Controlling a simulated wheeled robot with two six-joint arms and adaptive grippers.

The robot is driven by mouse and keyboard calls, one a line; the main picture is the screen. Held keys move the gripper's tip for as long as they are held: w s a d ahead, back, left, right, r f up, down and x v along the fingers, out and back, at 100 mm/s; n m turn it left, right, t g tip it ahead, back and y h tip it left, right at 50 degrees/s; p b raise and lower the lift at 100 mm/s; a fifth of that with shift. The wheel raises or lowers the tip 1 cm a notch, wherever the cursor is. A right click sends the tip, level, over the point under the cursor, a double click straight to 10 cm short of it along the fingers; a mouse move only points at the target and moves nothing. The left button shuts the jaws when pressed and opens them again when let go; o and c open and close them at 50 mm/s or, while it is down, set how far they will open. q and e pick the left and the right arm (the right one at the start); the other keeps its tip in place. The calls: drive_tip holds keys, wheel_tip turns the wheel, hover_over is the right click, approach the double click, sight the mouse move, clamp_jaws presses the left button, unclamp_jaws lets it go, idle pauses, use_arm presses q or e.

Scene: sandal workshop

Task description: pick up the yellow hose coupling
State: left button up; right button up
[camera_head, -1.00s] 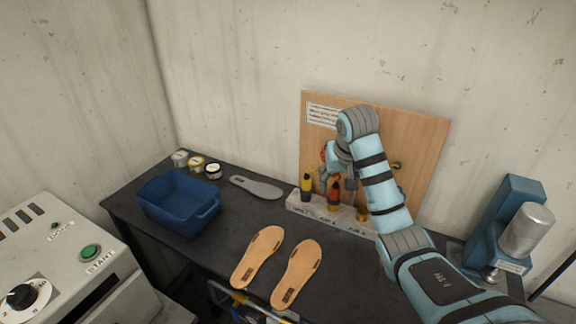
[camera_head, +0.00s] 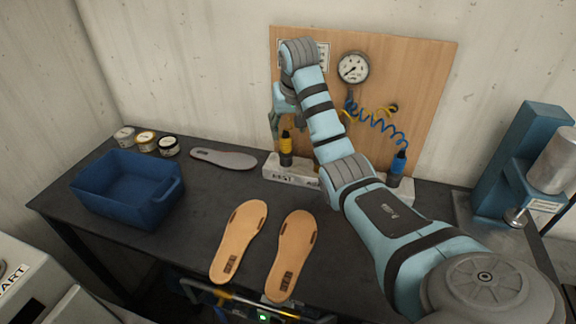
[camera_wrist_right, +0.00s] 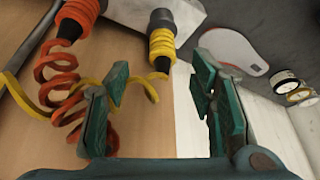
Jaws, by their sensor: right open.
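The yellow hose coupling (camera_head: 286,144) stands upright with its dark lower part at the left end of the pale rest block (camera_head: 285,173). In the right wrist view the yellow coupling (camera_wrist_right: 162,44) shows a ribbed yellow sleeve, with a yellow coiled hose beside it. My right gripper (camera_head: 275,123) is close by the coupling, partly hidden by its own arm. In the wrist view its green-padded fingers (camera_wrist_right: 158,82) are apart, and the coupling lies beyond the gap, not gripped. My left gripper is in neither view.
An orange coupling (camera_wrist_right: 78,17) with a coiled hose is beside the yellow one. A blue coupling (camera_head: 398,165) stands on the block's right end. Behind is a wooden board (camera_head: 425,80) with a gauge (camera_head: 353,68). A blue bin (camera_head: 112,205) and tan insoles (camera_head: 240,238) are on the table.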

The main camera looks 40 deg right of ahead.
sight(284, 132)
drive_tip(key=shift+w+d+f+b, duration=0.1)
drive_tip(key=shift+w+f+b, duration=0.5)
drive_tip(key=shift+w+f, duration=0.6)
drive_tip(key=f, duration=0.1)
drive_tip(key=f+b, duration=0.1)
drive_tip(key=shift+d+f, duration=0.25)
drive_tip(key=shift+f, duration=0.05)
drive_tip(key=shift+d+f, duration=0.15)
drive_tip(key=shift+f, duration=0.3)
drive_tip(key=shift+w, duration=0.2)
drive_tip(key=c, duration=0.4)
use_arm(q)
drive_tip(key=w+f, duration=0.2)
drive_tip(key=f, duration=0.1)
use_arm(e)
clamp_jaws()
